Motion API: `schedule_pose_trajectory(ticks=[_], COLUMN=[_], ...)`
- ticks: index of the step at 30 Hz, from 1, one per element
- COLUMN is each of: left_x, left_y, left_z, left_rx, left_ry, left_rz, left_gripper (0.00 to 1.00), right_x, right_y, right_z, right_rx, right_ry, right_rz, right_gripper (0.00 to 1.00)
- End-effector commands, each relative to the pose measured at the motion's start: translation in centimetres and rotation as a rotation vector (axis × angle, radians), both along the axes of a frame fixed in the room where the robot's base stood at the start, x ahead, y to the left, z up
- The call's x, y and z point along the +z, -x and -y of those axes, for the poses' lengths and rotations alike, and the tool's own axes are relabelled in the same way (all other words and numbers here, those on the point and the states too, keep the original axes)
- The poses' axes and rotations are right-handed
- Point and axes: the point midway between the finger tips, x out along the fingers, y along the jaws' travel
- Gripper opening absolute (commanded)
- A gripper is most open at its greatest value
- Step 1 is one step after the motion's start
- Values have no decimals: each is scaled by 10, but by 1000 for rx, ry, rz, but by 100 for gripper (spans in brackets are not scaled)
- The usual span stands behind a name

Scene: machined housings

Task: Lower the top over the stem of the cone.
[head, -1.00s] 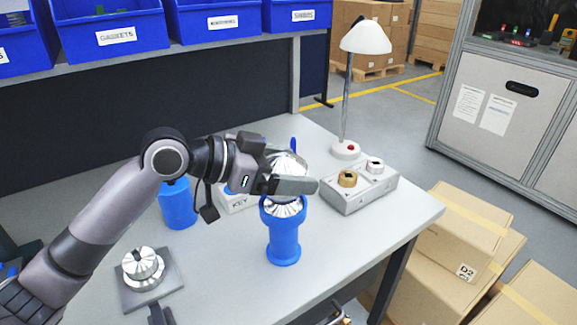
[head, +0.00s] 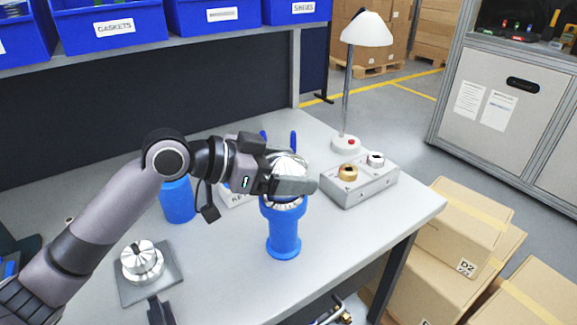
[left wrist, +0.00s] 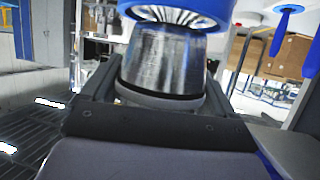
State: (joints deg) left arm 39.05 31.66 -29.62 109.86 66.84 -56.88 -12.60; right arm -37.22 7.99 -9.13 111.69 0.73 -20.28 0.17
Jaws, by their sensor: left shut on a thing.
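My left gripper (head: 294,182) is shut on the top (head: 291,163), a shiny metal piece whose upper part shows above the fingers. In the left wrist view the top (left wrist: 163,60) sits between the fingers. The cone (head: 287,204) is a ribbed metal piece seated in the mouth of an upright blue stand (head: 284,232). The top is held right above the cone, and the fingers cover part of it. In the left wrist view the cone's dark ribs (left wrist: 180,14) lie close to the top's edge. The stem is hidden, and I cannot tell whether the parts touch.
A grey box (head: 360,184) with brass and silver parts stands right of the stand, near a white lamp (head: 367,30). A blue cylinder (head: 177,203) and a white box marked KEY (head: 236,199) stand left. A metal part (head: 142,262) sits on a plate at front left.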

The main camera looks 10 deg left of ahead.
Motion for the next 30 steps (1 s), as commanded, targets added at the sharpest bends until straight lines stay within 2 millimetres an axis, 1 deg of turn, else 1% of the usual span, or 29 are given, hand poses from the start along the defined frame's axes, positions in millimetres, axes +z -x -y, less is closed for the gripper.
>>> schedule_pose_trajectory(ticks=[21,30], left_x=[-11,-12], left_y=[0,0], left_z=[0,0], left_rx=[1,0], left_ry=[0,-1], left_rz=[2,-1], left_gripper=[50,50], right_x=[-6,-6], right_y=[0,0], right_z=[0,0], right_rx=[0,0], right_ry=[0,0], right_rz=[0,0], right_gripper=[87,87])
